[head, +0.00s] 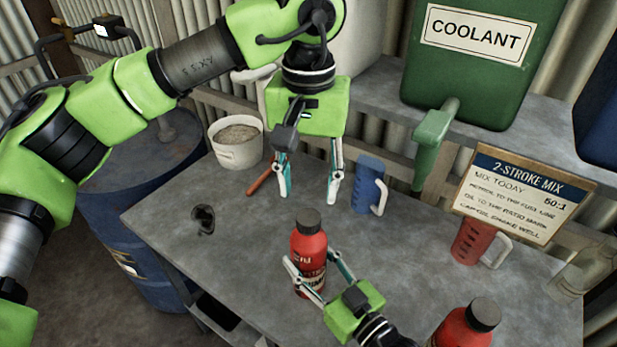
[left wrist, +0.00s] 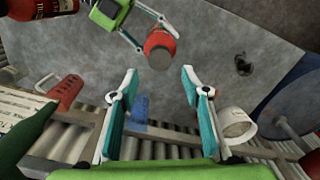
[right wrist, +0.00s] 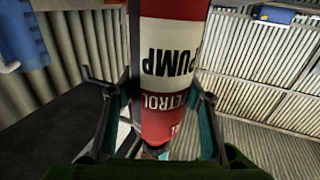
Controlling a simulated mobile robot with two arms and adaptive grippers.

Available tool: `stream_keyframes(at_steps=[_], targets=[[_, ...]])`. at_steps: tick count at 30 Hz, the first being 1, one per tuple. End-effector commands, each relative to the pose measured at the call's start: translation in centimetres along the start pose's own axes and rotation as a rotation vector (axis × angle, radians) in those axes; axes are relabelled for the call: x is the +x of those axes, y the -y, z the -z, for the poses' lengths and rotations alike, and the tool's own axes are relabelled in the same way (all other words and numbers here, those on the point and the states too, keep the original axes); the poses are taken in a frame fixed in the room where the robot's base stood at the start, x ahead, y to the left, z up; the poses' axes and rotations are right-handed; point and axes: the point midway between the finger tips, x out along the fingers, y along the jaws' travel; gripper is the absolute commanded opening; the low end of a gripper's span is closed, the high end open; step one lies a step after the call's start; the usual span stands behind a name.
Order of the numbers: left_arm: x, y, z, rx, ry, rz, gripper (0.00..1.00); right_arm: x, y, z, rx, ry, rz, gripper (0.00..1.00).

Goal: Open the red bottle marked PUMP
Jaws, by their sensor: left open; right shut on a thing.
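The red bottle marked PUMP (head: 309,248) has a dark cap (head: 309,221) on its top and stands upright at the middle of the workbench in the head view. My right gripper (head: 310,262) is shut around its body. In the right wrist view the PUMP label (right wrist: 168,65) shows upside down between the fingers. My left gripper (head: 308,198) is open and empty, pointing down behind the bottle and apart from it. In the left wrist view the bottle (left wrist: 158,38) lies beyond the open fingertips. I cannot tell whether the bottle's base touches the bench.
A second red bottle (head: 462,331) with a dark cap stands at front right. A blue jug (head: 368,186), a white bucket (head: 237,146) and a red jug (head: 471,240) are on the workbench (head: 170,215). A mix sign (head: 522,196) stands at right. The bench's left part is mostly clear.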

Motion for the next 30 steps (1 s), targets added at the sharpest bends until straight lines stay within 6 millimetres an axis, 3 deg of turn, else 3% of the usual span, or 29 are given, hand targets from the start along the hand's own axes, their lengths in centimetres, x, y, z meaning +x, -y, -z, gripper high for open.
stream_keyframes(at_steps=[12,18,25,26,30], targets=[[6.1,0.0,-0.1,-0.001,0.003,0.000,0.43,0.0,0.0,0.0,0.000,0.000,0.000,0.00],[7.2,0.1,0.0,-0.002,0.002,0.000,0.43,0.0,0.0,0.0,0.000,0.000,0.000,0.00],[7.3,0.0,0.0,-0.003,0.001,0.000,0.43,0.0,0.0,0.0,0.000,0.000,0.000,0.00],[7.3,0.0,0.0,-0.003,0.001,0.000,0.40,0.0,0.0,0.0,0.000,0.000,0.000,0.00],[7.3,0.0,0.0,-0.003,0.001,0.000,0.04,0.0,0.0,0.0,0.000,0.000,0.000,0.00]])
